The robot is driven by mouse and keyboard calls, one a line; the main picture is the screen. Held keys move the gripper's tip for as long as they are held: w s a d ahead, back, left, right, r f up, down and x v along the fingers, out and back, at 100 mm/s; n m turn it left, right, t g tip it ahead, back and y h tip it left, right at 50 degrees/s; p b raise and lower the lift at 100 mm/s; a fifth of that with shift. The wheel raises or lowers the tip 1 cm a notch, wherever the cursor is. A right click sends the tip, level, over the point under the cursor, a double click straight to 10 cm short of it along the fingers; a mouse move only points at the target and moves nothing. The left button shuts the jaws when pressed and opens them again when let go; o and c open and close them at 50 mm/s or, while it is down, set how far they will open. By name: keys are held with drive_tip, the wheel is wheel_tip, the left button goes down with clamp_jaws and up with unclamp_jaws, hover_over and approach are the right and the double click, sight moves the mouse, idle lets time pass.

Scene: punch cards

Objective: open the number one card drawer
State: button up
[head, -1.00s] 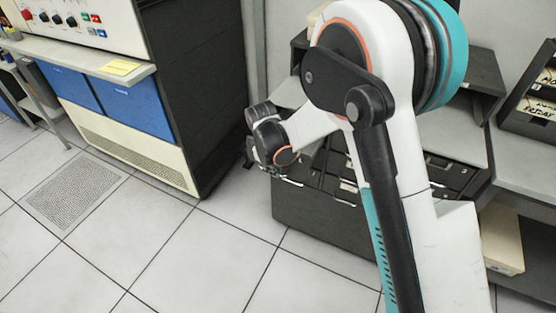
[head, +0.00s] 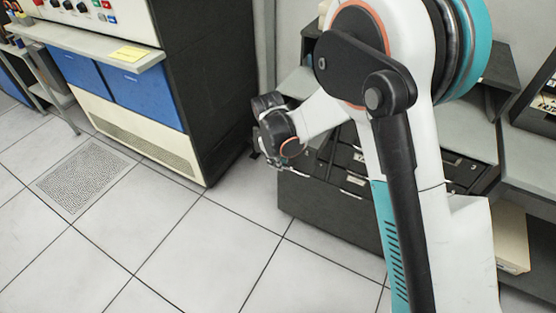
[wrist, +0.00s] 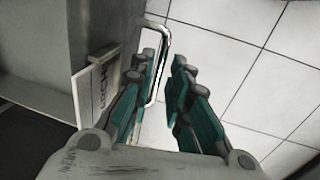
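The dark card-drawer cabinet (head: 325,215) stands low at the back, partly hidden behind my arm. Several drawer fronts with pale labels show on it, but I cannot read a number one. My gripper (head: 268,155) is at the cabinet's left end in the head view, its fingertips mostly hidden. In the wrist view my gripper (wrist: 166,80) is open, with two teal-padded fingers apart. A bright metal loop handle (wrist: 166,38) runs through the gap, close to the left finger. Left of it is a grey drawer front (wrist: 100,30) with a framed label (wrist: 97,88), its text sideways.
A tall machine with a black side (head: 220,100) and blue panels (head: 145,98) stands left of the cabinet. A grey shelf (head: 535,180) is at the right. The tiled floor (head: 190,240) in front is clear.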

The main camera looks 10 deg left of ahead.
wheel_tip(320, 180, up, 11)
drive_tip(key=s, duration=0.2)
drive_tip(key=shift+a+r, duration=0.2)
drive_tip(key=shift+a, duration=0.2)
drive_tip(key=s+d+r+m+t, duration=0.1)
drive_tip(key=d+r+m, duration=0.4)
drive_tip(key=d, duration=0.7)
drive_tip(key=s+d+r+m, duration=0.1)
drive_tip(key=d+r+m, duration=0.1)
drive_tip(key=d+r, duration=0.65)
drive_tip(key=s+d+m+t, duration=0.2)
drive_tip(key=s+d, duration=0.3)
drive_tip(key=s, duration=0.5)
drive_tip(key=s+d+m+t, duration=0.2)
drive_tip(key=s+d+m, duration=0.2)
drive_tip(key=s, duration=0.6)
drive_tip(key=shift+s+d+m+y, duration=0.4)
drive_tip(key=shift+m, duration=0.1)
